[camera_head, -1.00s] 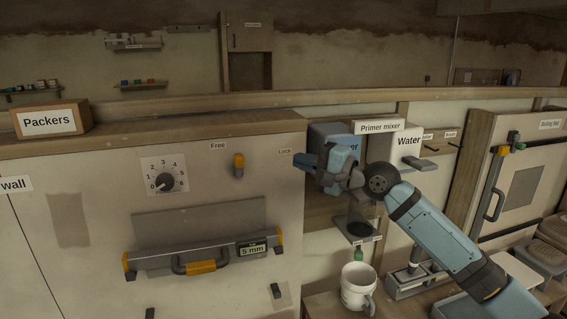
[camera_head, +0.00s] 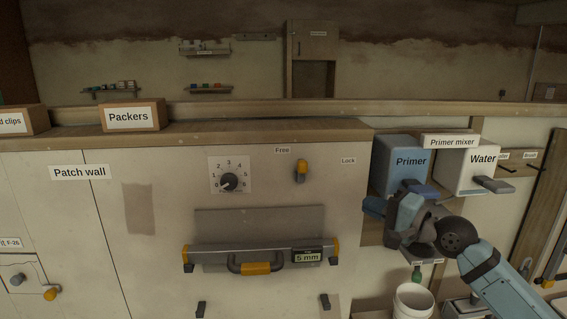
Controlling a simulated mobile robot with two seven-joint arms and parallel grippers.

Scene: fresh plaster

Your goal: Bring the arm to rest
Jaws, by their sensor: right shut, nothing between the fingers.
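My right arm comes in from the lower right. Its blue and dark grey wrist bends back toward the left, and my right gripper (camera_head: 374,206) is at its left end, just below the blue Primer container (camera_head: 398,164). The gripper looks small and partly turned away; it is shut and I see nothing held in it. It is beside the right edge of the patch wall panel (camera_head: 170,225). I cannot tell whether it touches anything. My left gripper is not in view.
The white Water container (camera_head: 470,168) stands right of Primer. A white bucket (camera_head: 412,302) is below my wrist. The panel carries a dial (camera_head: 230,182), a yellow-orange latch (camera_head: 301,170) and a handled bar tool (camera_head: 258,256). A Packers box (camera_head: 133,115) sits on the ledge.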

